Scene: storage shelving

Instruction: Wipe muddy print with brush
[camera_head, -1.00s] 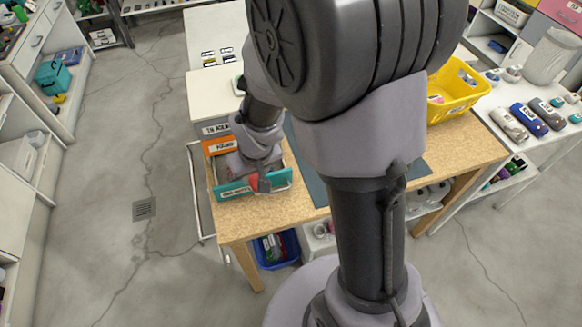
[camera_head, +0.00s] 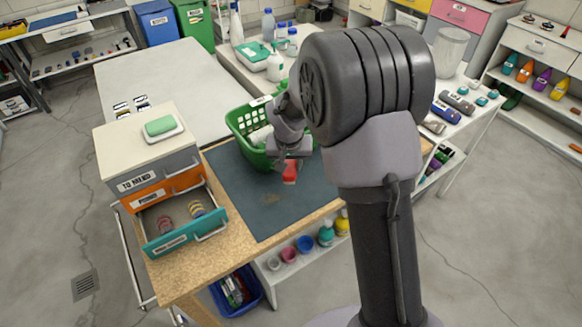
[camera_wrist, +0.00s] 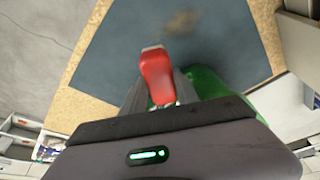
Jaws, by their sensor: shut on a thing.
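My gripper (camera_head: 287,161) is shut on a red-handled brush (camera_head: 290,175) and holds it near the front of the green basket. In the wrist view the red brush (camera_wrist: 155,72) sticks out between the fingers; its bristles cannot be made out. The muddy print (camera_head: 271,198) is a faint brown smudge on the dark mat (camera_head: 240,180), ahead of and to the left of the brush in the head view. The print (camera_wrist: 183,22) also shows in the wrist view, beyond the brush tip. The brush looks apart from the print; its height above the mat is unclear.
A green basket (camera_head: 240,122) with items stands at the mat's back edge. At left, a teal drawer (camera_head: 185,237) stands open with two striped round things inside. A green soap-like block (camera_head: 159,126) lies on the drawer unit. The mat's front half is clear.

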